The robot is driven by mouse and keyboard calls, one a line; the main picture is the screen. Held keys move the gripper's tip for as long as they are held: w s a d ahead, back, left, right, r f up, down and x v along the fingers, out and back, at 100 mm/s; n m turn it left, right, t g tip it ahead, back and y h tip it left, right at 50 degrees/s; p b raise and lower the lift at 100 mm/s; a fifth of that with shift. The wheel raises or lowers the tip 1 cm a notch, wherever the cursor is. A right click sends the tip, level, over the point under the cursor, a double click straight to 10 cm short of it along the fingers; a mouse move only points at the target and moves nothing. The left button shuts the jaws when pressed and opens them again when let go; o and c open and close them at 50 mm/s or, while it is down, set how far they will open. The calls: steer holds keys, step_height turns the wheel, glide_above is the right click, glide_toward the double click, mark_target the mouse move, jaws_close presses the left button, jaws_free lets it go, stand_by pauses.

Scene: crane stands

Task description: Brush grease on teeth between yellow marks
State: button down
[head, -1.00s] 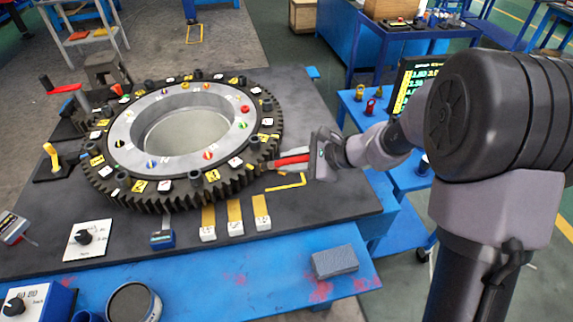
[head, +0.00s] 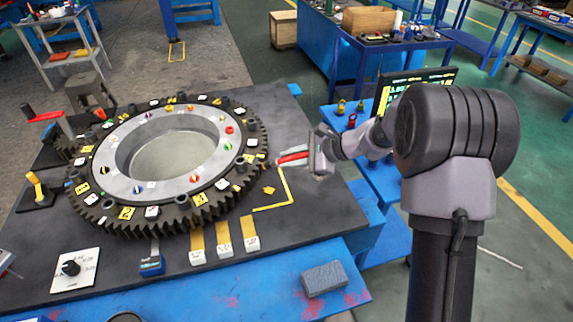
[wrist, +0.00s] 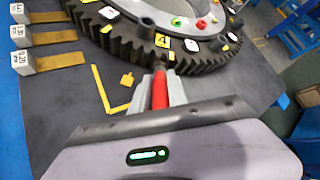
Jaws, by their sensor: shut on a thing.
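The large dark gear ring (head: 107,214) lies flat on the dark table plate, with yellow and white tags around its top face. It also shows in the wrist view (wrist: 205,61). My gripper (head: 310,155) is at the right of the gear, shut on a red-handled brush (head: 291,158). In the wrist view the red handle (wrist: 159,90) points away from my gripper toward the gear's teeth. The brush's tip is at or very near the teeth; I cannot tell whether it touches. A yellow tag (wrist: 162,41) sits on the gear's top above the tip.
A yellow L-shaped line (head: 287,190) and a small yellow piece (head: 268,190) lie on the plate near my gripper. Several white-ended gauge strips (head: 223,246) lie in front of the gear. A grey block (head: 324,279) rests on the blue front edge. A screen (head: 415,88) stands behind my arm.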

steer(key=shift+w+d, duration=0.1)
steer(key=shift+w, duration=0.2)
steer(key=shift+s+a+f+b, duration=0.1)
steer(key=shift+s+a+b, duration=0.15)
steer(key=shift+s+b, duration=0.4)
steer(key=shift+s+a+f+b, duration=0.1)
steer(key=shift+s+a+b, duration=0.15)
steer(key=shift+s+b, duration=0.4)
steer(key=shift+s+a+b, duration=0.2)
steer(key=shift+s+a, duration=0.1)
steer(key=shift+s, duration=0.3)
steer(key=shift+s+a+b, duration=0.25)
steer(key=shift+s, duration=0.4)
steer(key=shift+s+a+b, duration=0.2)
steer(key=shift+s+a, duration=0.1)
steer(key=shift+s, duration=0.3)
steer(key=shift+s+a+r, duration=0.1)
steer(key=shift+s, duration=0.35)
steer(key=shift+s+a+b, duration=0.4)
steer(key=shift+s+b, duration=0.15)
steer(key=shift+s, duration=0.3)
steer(key=shift+s+a+b, duration=0.4)
steer(key=shift+s+b, duration=0.1)
steer(key=shift+s, duration=0.35)
steer(key=shift+s+d, duration=0.4)
steer(key=shift+d, duration=0.55)
steer(key=shift+s+d, duration=0.4)
steer(key=shift+d, duration=0.5)
steer(key=shift+s+d, duration=0.4)
steer(key=shift+d, duration=0.55)
